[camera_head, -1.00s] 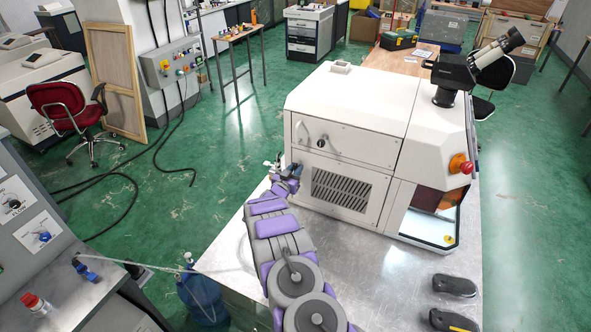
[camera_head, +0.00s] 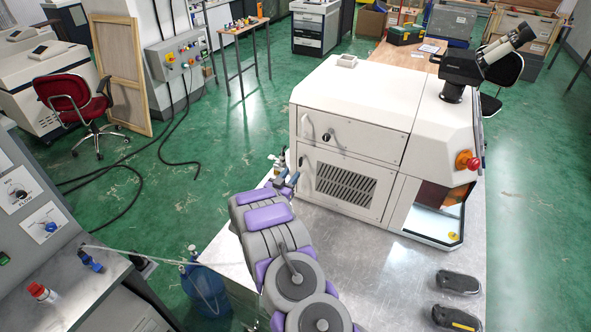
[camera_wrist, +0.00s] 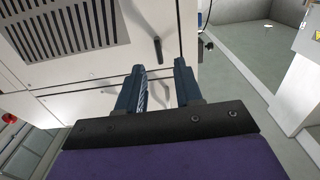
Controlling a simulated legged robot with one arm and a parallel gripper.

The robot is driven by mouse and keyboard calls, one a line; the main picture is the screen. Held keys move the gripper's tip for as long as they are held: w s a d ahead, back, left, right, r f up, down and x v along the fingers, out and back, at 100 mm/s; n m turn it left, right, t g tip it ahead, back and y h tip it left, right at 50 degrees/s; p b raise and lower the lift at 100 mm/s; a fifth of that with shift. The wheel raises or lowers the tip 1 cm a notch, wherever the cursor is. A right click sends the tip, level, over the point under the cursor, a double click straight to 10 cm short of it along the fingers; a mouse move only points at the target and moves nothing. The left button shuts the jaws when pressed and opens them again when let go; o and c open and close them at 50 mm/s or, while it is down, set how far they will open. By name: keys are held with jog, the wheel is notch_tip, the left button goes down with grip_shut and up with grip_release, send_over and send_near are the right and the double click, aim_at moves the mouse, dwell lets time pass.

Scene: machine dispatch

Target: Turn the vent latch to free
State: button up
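The white machine (camera_head: 360,110) stands on a metal table, with a slotted vent grille (camera_head: 345,185) in its lower side panel. In the wrist view the grille (camera_wrist: 70,30) is at upper left, and a small black lever, seemingly the vent latch (camera_wrist: 157,48), sits beside it near the panel edge. The lever lies nearly upright in that picture. My gripper (camera_wrist: 159,66) is open and empty. Its two blue fingers point toward the panel, with the lever showing between and just beyond their tips. I see no contact. In the head view my gripper (camera_head: 287,182) is small and partly hidden by my arm.
The upper panel has a pale handle (camera_head: 308,132) and a black knob (camera_head: 326,137). A red emergency button (camera_head: 467,160) is at the machine's right corner. Black tools (camera_head: 458,283) lie on the table's front right. A blue bottle (camera_head: 205,290) stands left of the table.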

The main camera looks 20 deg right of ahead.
jog(key=v, duration=0.9)
jog(key=shift+w, duration=0.1)
